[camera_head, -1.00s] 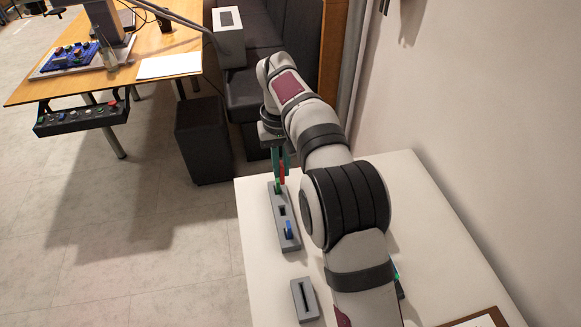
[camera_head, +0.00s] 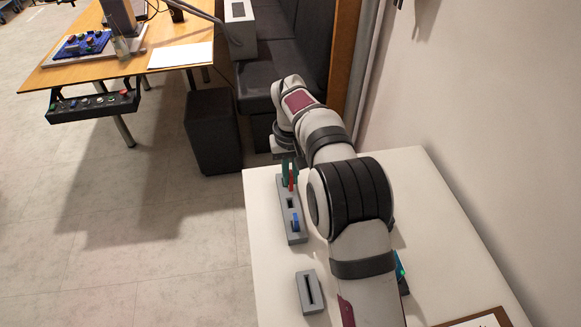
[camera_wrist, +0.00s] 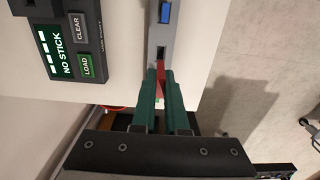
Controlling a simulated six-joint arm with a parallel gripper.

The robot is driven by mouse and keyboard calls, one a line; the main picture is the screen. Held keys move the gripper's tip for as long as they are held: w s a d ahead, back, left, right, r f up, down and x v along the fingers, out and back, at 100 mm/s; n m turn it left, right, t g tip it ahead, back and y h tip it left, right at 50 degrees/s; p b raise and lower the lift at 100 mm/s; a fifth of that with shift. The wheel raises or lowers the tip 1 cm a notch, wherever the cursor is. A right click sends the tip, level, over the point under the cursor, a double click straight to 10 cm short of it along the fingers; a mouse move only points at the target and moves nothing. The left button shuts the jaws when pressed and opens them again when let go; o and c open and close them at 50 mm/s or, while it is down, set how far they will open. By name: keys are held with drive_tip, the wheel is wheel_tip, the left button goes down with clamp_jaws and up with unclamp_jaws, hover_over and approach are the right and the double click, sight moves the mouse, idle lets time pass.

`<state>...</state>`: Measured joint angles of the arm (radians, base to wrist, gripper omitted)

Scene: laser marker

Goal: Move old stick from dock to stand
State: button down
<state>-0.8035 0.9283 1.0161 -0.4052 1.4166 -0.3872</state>
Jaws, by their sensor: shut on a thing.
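A long grey block with slots, apparently the stand (camera_head: 291,232), lies near the table's left edge. A blue stick (camera_head: 296,221) stands in its near slot, and its middle slot is empty; the blue stick also shows in the wrist view (camera_wrist: 165,13). My gripper (camera_head: 290,174) has green fingers shut on a red stick (camera_wrist: 161,80) at the stand's far end. Its lower end is hidden, so I cannot tell how deep it sits. A dark panel (camera_wrist: 75,48) reads "NO STICK", with CLEAR and LOAD buttons. It may belong to the dock.
A single-slot grey block (camera_head: 310,293) stands near the table's front left, its slot empty. A clipboard (camera_head: 480,319) lies at the front right. A wall rises to the right. The white table (camera_head: 268,262) has bare surface around the blocks.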

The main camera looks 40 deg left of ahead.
sight(291, 186)
drive_tip(key=shift+f, duration=2.1)
drive_tip(key=shift+f, duration=1.7)
drive_tip(key=c, duration=0.9)
unclamp_jaws()
drive_tip(key=shift+o, duration=0.2)
wheel_tip(291, 186, up, 22)
drive_tip(key=shift+f, duration=0.15)
